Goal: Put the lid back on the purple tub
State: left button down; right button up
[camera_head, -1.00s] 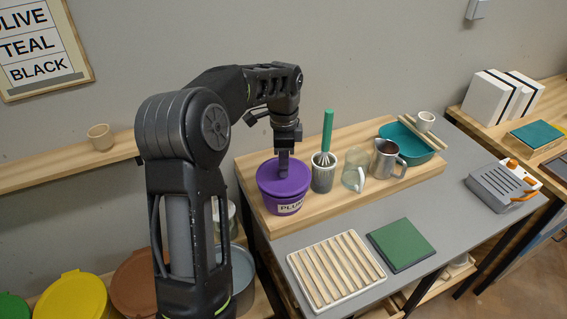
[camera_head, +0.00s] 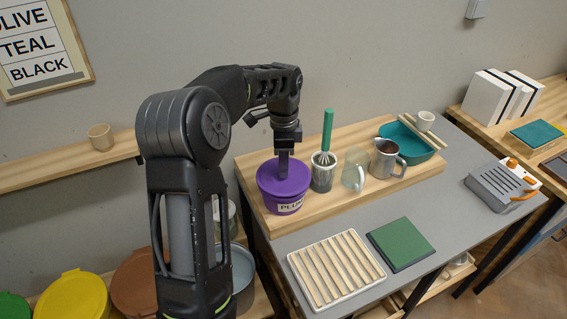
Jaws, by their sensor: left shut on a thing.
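The purple tub (camera_head: 289,207), with a white label reading PLUM, stands upright on the left end of a raised wooden board. Its purple lid (camera_head: 267,182) sits on top and covers the opening; I cannot tell whether it is pressed fully down. My left gripper (camera_head: 284,174) points straight down over the middle of the lid. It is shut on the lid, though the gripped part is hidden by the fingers. My right gripper is not in view.
A slatted rack (camera_head: 336,270) and green tile (camera_head: 401,243) lie in front.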

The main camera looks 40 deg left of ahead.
pick_arm(q)
jog(key=c, duration=1.1)
grip_release()
jog(key=shift+c, duration=0.2)
jog(key=shift+o, duration=0.4)
jog(key=o, duration=0.4)
jog(key=shift+r+p, duration=1.9)
jog(key=shift+r, duration=0.45)
jog(key=shift+r+p, duration=0.55)
jog(key=shift+r, duration=0.65)
